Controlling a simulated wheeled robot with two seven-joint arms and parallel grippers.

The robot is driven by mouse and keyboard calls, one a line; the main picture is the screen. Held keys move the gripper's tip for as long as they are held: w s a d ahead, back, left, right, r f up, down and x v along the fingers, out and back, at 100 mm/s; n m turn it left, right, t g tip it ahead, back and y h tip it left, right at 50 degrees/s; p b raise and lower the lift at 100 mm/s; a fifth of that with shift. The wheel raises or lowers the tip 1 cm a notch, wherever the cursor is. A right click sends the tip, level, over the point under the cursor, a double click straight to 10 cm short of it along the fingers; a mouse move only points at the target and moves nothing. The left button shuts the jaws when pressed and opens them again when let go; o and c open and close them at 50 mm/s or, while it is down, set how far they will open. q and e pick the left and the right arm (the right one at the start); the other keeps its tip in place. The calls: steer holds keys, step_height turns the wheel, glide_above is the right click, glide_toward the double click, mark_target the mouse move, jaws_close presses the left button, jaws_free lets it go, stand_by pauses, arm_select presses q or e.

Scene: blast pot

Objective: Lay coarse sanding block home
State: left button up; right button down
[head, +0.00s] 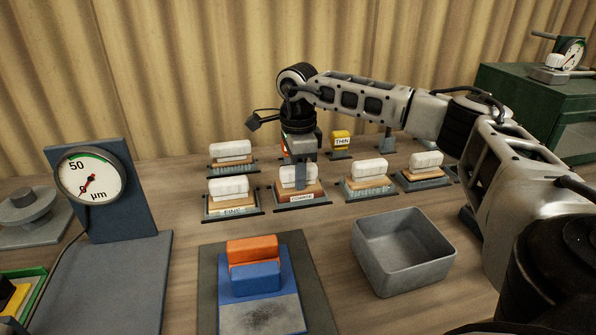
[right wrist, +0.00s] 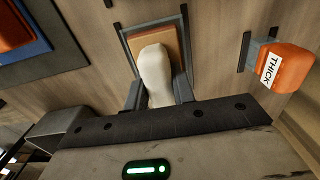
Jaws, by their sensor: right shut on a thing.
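The coarse sanding block (head: 286,181) has a white grip on a brown base and stands in the middle of the front row, behind a small "COARSE" label. It sits at a dark-edged holder (head: 316,202); I cannot tell whether it rests fully in it. My right gripper (head: 300,178) comes down from above and is shut on the white grip. In the right wrist view the white grip (right wrist: 154,72) lies between my two fingers, with the brown base and dark frame (right wrist: 126,45) beyond. Part of the block is hidden by my gripper. My left gripper is not in view.
Similar white-topped blocks stand beside it, one labelled "FINE" (head: 229,187) at left and another (head: 367,172) at right. An orange "THICK" piece (right wrist: 283,66) is close by. A grey open bin (head: 404,250), an orange-and-blue block (head: 254,265) and a dial gauge (head: 90,182) are in front.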

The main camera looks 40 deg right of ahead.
steer(key=shift+f, duration=0.45)
steer(key=c, duration=1.1)
jaws_free()
step_height(320, 180, up, 16)
steer(key=shift+r, duration=0.1)
